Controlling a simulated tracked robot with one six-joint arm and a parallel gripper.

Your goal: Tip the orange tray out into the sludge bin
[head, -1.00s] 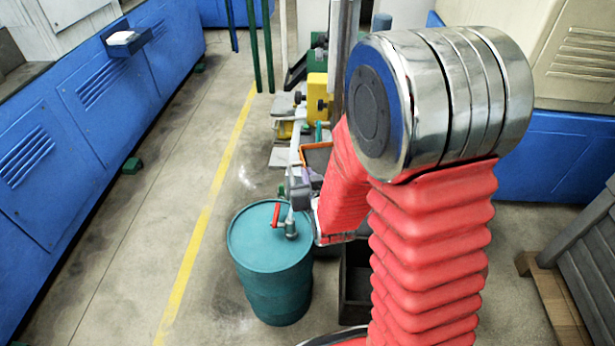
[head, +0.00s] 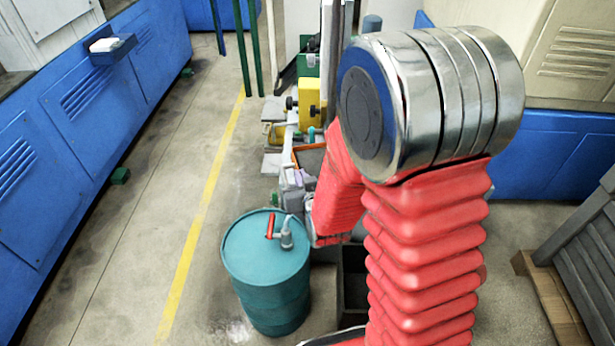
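An orange-rimmed tray (head: 307,147) with a dark inside shows just beyond my wrist, partly covered by my red arm. Its contents cannot be made out. My gripper (head: 292,165) is at the end of the grey wrist, near the tray's left side; it is small and partly hidden. I cannot tell whether its fingers are open or shut, or whether they touch the tray. A dark open bin (head: 352,285) stands on the floor below my arm, partly hidden by it. I cannot tell whether this is the sludge bin.
A teal drum (head: 268,280) with a red-handled fitting stands left of the dark bin. Yellow and green machine parts (head: 312,97) lie beyond the tray. Blue cabinets (head: 80,110) line the left. The floor with the yellow line (head: 197,215) is clear. A wooden pallet (head: 552,300) is at right.

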